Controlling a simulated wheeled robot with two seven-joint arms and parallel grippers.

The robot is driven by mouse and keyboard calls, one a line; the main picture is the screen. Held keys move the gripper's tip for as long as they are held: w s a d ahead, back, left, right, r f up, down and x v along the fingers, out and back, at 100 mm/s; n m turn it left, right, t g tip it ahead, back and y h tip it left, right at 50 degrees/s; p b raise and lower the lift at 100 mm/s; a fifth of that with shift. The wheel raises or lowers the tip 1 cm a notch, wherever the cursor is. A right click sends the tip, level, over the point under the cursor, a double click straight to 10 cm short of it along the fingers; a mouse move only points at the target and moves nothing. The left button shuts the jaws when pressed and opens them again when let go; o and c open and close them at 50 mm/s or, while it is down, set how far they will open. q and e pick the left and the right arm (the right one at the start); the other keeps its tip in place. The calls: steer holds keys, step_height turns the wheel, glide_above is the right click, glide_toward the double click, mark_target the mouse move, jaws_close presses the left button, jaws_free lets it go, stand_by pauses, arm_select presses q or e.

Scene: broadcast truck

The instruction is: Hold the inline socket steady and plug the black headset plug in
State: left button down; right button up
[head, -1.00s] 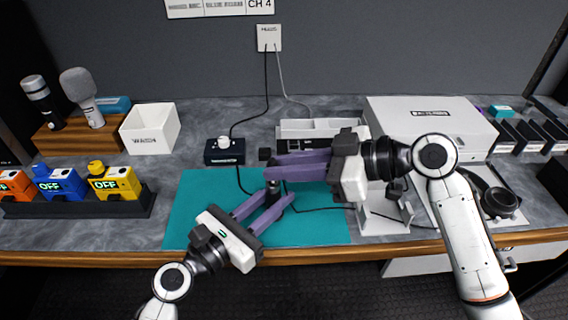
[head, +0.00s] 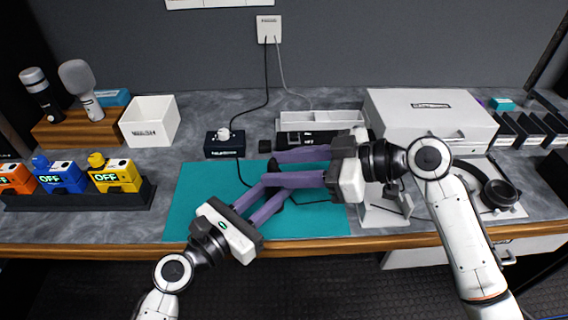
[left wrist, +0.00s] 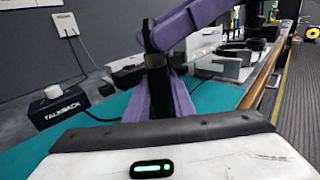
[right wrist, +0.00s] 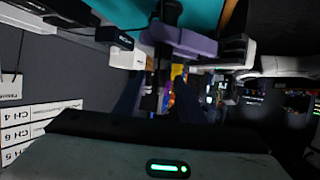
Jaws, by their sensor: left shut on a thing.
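My left gripper (head: 275,192) is shut on the black inline socket (left wrist: 157,78), which stands upright between its purple fingers above the teal mat (head: 200,205). The slim black plug (left wrist: 149,36) shows above the socket in the left wrist view, in line with it. I cannot tell how deep it sits. My right gripper (head: 269,167) reaches in from the right at plug height. Its purple fingers are apart, with the dark plug end (head: 273,164) between or just beside their tips. The right fingers hide part of the plug and socket in the head view.
A black talkback box (head: 224,146) with a cable stands behind the mat. A white tray (head: 345,120) and a large white case (head: 425,112) are at the back right. Headphones (head: 500,193) lie at right. Coloured battery-like units (head: 115,175) stand at left.

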steer(key=v, duration=1.2)
arm_select(q)
steer(key=c, duration=1.4)
jaws_free()
steer(key=shift+c, duration=0.2)
